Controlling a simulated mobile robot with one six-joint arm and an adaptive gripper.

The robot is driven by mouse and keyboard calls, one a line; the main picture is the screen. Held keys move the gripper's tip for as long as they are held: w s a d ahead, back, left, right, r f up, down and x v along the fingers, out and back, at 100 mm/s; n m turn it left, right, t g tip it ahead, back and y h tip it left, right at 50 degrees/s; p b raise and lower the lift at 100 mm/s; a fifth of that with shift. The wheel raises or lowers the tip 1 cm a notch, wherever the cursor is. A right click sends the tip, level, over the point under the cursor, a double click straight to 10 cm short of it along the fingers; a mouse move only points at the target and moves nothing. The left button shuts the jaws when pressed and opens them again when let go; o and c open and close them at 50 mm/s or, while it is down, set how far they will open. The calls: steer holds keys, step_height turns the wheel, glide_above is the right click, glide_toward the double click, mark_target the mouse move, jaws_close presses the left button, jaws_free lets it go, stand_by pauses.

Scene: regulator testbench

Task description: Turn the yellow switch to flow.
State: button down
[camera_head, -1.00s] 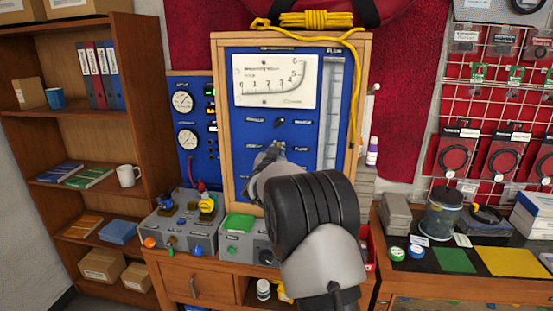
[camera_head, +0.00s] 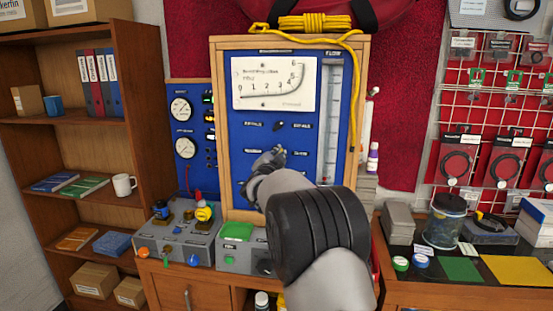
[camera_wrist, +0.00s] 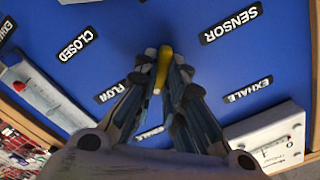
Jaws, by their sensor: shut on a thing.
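The yellow switch (camera_wrist: 163,68) is on the blue panel (camera_wrist: 210,75) of the testbench. In the wrist view my gripper (camera_wrist: 163,72) is shut on it, with one finger on each side. The switch lever stands nearly upright in that view, leaning slightly. The FLOW label (camera_wrist: 115,92) is to its lower left, the CLOSED label (camera_wrist: 78,45) to its upper left and the SENSOR label (camera_wrist: 231,25) to its upper right. In the head view my gripper (camera_head: 270,157) is at the panel's lower middle and hides the switch.
A black knob (camera_head: 279,126) is on the panel just above my gripper. A white meter (camera_head: 276,83) and a clear flow tube (camera_head: 331,115) are also on the panel. A yellow hose (camera_head: 355,100) hangs down its right side. A grey control box (camera_head: 175,240) stands at lower left.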

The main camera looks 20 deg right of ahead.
steer(key=shift+r, duration=0.1)
stand_by(0.3)
steer(key=c, duration=1.7)
jaws_free()
steer(key=shift+o, duration=0.2)
steer(key=v, duration=1.2)
steer(key=s+a+f+n+g+y, duration=0.1)
steer(key=s+a+n+g+y, duration=0.2)
steer(key=s+a+n+y, duration=1)
steer(key=s+a+f+n+g+h, duration=0.1)
steer(key=s+f+g, duration=0.2)
steer(key=s, duration=1.2)
steer(key=s+a+f+n+g+h, duration=0.1)
steer(key=s+f+g, duration=0.3)
steer(key=s+f, duration=0.5)
steer(key=s+a+h, duration=0.1)
steer(key=s, duration=0.6)
steer(key=shift+f+n, duration=0.25)
steer(key=shift+n, duration=0.15)
